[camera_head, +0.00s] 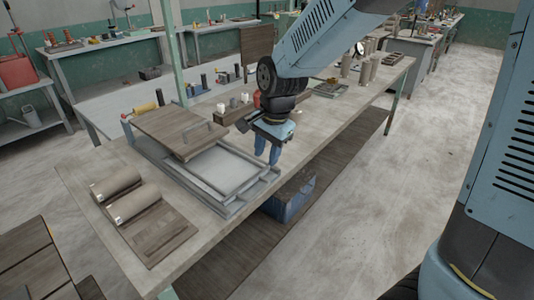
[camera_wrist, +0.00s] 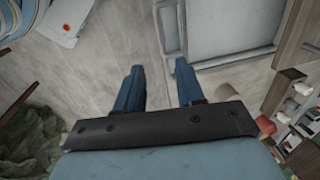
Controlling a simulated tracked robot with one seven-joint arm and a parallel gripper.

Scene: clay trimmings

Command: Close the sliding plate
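The sliding plate (camera_head: 168,127) is a brown wooden board with a metal bar handle (camera_head: 194,131) on top. It lies over the far-left part of a grey metal frame (camera_head: 228,207) on the workbench. The near-right part of the frame is uncovered and shows a pale flat inside (camera_head: 222,168). My gripper (camera_head: 267,152) points down beside the frame's right end, apart from the handle. In the wrist view its two blue fingers (camera_wrist: 158,84) are spread with nothing between them. The frame's corner (camera_wrist: 171,30) shows just beyond them.
Two brown rolls (camera_head: 135,203) lie on boards at the bench's near-left end. Small cylinders and tools (camera_head: 222,108) stand behind the plate. A blue crate (camera_head: 290,197) sits below the bench. Taller brown cylinders (camera_head: 366,72) stand at the bench's far end.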

